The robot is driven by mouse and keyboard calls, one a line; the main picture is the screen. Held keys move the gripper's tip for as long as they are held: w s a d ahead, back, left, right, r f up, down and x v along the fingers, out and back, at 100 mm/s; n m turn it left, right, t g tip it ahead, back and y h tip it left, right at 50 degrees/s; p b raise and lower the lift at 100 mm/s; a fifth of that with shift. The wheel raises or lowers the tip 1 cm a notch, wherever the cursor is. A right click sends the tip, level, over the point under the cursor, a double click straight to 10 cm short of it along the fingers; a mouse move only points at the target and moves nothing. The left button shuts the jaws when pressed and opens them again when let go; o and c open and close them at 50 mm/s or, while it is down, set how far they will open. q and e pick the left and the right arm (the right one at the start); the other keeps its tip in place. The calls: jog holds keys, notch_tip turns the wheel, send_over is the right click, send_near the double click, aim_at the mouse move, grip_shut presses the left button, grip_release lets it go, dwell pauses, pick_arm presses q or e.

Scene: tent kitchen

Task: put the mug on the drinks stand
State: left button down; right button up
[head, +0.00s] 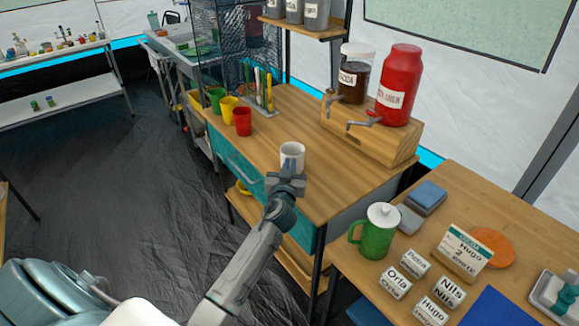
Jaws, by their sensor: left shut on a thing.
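A white mug (292,154) is at the front edge of the wooden-topped counter (315,193). My left gripper (286,178) is shut on the mug from the near side and hides its lower part. I cannot tell whether the mug touches the counter or is held just above it. On the counter's back right, a wooden block stand (395,150) bears a clear dispenser of dark drink (352,80) and a red dispenser (400,85), with taps facing left. My right gripper is not in view.
Red (243,122), yellow (228,108) and green (216,100) cups line the counter's left edge, near a holder with upright utensils (264,95). The counter's middle is clear. The right table holds a green lidded jug (377,235) and name blocks (395,283).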

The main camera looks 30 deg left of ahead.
pick_arm(q)
jog(key=c, duration=1.5)
grip_release()
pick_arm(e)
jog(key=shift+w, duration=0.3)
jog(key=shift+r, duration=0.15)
pick_arm(q)
jog(key=shift+b+v, duration=0.3)
jog(key=shift+v, duration=0.8)
jog(key=shift+b+v, duration=0.85)
jog(key=shift+v, duration=4.1)
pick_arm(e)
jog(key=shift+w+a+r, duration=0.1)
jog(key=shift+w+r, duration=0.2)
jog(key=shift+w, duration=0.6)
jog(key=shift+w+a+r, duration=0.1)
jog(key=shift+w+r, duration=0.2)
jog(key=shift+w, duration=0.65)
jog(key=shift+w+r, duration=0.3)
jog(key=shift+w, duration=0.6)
